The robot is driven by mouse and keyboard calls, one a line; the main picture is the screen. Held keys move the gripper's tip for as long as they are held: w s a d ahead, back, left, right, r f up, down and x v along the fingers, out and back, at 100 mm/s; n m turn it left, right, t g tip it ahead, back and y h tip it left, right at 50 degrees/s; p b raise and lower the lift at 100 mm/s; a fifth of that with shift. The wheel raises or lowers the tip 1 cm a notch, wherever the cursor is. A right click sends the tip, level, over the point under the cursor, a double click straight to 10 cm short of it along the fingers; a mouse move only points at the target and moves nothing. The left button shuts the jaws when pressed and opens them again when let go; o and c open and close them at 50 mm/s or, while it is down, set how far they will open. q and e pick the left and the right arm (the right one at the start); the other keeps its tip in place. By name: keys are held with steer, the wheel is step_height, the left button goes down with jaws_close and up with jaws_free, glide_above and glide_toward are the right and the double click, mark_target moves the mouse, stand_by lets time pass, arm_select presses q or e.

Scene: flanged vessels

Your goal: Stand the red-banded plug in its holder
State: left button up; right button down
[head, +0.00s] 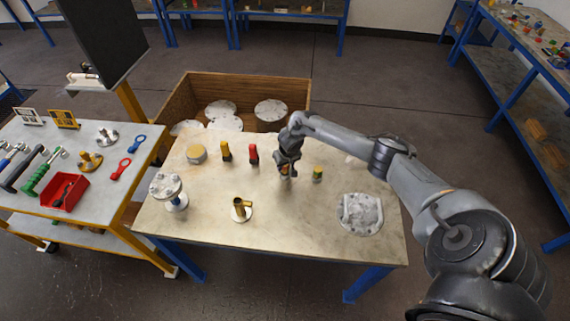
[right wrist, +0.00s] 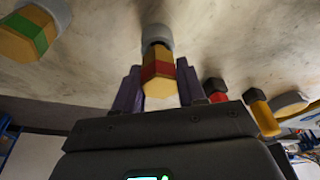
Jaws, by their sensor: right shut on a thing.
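My right gripper (head: 286,174) is over the middle of the table (head: 210,225). In the right wrist view its two fingers (right wrist: 158,88) are shut around the red-banded plug (right wrist: 158,70), a yellow piece with a red band and a grey end. The grey end points away from the gripper toward the tabletop; I cannot tell whether it touches. In the head view the plug is mostly hidden by the gripper. My left gripper is not in view.
A green-banded plug (head: 318,174) stands close right of the gripper; it also shows in the wrist view (right wrist: 30,35). Red (head: 254,155) and yellow (head: 226,152) pieces stand to the left. A flanged vessel (head: 168,191) is far left, a grey flanged part (head: 360,213) right.

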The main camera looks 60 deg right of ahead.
steer(key=shift+f+b, duration=0.3)
steer(key=shift+f, duration=0.4)
steer(key=shift+f, duration=0.1)
steer(key=c, duration=0.6)
jaws_free()
steer(key=shift+o, duration=0.2)
